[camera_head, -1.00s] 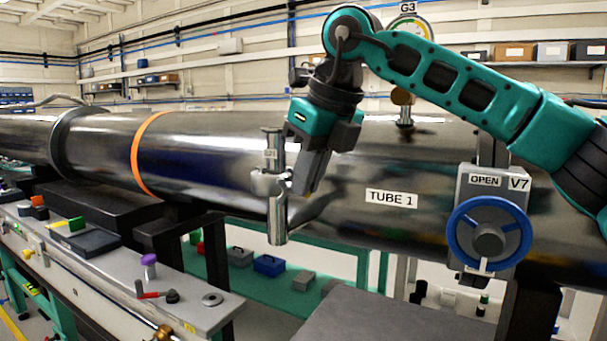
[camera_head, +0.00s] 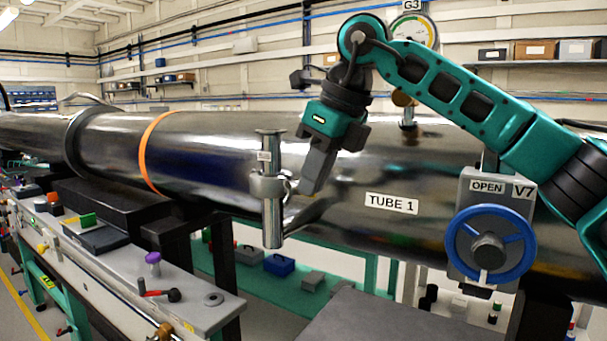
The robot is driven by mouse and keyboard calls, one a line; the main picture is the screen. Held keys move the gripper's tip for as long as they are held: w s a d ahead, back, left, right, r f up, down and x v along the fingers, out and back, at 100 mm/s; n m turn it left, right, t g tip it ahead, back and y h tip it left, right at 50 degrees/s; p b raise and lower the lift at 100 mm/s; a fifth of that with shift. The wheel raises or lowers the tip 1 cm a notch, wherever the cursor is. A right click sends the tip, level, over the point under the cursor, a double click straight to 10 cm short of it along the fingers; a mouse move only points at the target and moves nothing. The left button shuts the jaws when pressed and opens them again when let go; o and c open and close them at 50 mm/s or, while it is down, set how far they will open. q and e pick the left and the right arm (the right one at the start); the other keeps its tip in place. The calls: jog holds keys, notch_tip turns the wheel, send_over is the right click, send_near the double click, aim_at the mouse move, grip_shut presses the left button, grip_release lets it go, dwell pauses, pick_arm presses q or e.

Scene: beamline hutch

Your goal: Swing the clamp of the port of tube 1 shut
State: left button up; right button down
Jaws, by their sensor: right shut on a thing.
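The port of tube 1 is an upright metal pipe fitting (camera_head: 271,222) in front of the large, shiny tube 1 (camera_head: 345,225), which bears a "TUBE 1" label. A silvery clamp (camera_head: 266,186) sits around the middle of the port, with a part sticking out on its right side. My right gripper (camera_head: 308,189) comes down from the upper right, just right of the port. It is shut on that outer part of the clamp; the exact contact is small and partly hidden by the fingers. I cannot tell how far the clamp is swung. My left gripper is not in view.
A valve V7 with a blue handwheel (camera_head: 490,244) and an "OPEN" label stands at the right. A gauge G3 (camera_head: 413,30) rises behind my right arm. A grey bench (camera_head: 205,306) with small parts is at the lower left. A dark flat top (camera_head: 375,318) lies below the tube.

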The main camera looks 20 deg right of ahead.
jog(key=shift+w+d+r, duration=0.2)
jog(key=shift+d+r, duration=0.1)
jog(key=c, duration=1.3)
grip_release()
jog(key=shift+o, duration=0.2)
jog(key=shift+a, duration=0.15)
